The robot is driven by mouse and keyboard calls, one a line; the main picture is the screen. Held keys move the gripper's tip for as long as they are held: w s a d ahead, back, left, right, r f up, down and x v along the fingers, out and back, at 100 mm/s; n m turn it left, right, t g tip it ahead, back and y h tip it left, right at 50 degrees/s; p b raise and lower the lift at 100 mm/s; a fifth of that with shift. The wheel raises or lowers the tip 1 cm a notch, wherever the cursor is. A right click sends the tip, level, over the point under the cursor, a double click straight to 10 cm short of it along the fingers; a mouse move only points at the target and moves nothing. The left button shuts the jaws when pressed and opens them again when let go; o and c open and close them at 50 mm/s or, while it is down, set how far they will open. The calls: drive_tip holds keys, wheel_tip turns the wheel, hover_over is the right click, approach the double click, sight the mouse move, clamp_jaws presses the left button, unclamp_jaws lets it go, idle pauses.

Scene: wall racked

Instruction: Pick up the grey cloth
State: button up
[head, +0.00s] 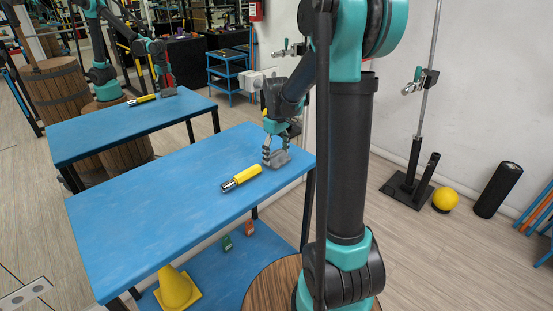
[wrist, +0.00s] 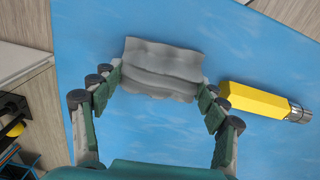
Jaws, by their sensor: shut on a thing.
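The grey cloth (wrist: 162,68) is a small folded piece at the blue table's right end. In the wrist view it sits between the fingertips of my gripper (wrist: 162,85), which touch its left and right edges. In the head view the cloth (head: 277,158) is under my gripper (head: 275,150), at or just above the table top; I cannot tell whether it is lifted. My gripper is shut on the cloth, with the fingers spread by its width.
A yellow tool with a metal end (head: 241,177) lies on the blue table (head: 150,205) close to the cloth; it also shows in the wrist view (wrist: 262,101). The table's left part is clear. A yellow cone (head: 177,289) stands on the lower shelf. A mirror behind repeats the scene.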

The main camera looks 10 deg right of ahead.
sight(277, 153)
wheel_tip(277, 153, up, 20)
idle(0.7)
drive_tip(key=o, duration=0.4)
drive_tip(key=shift+c, duration=1.3)
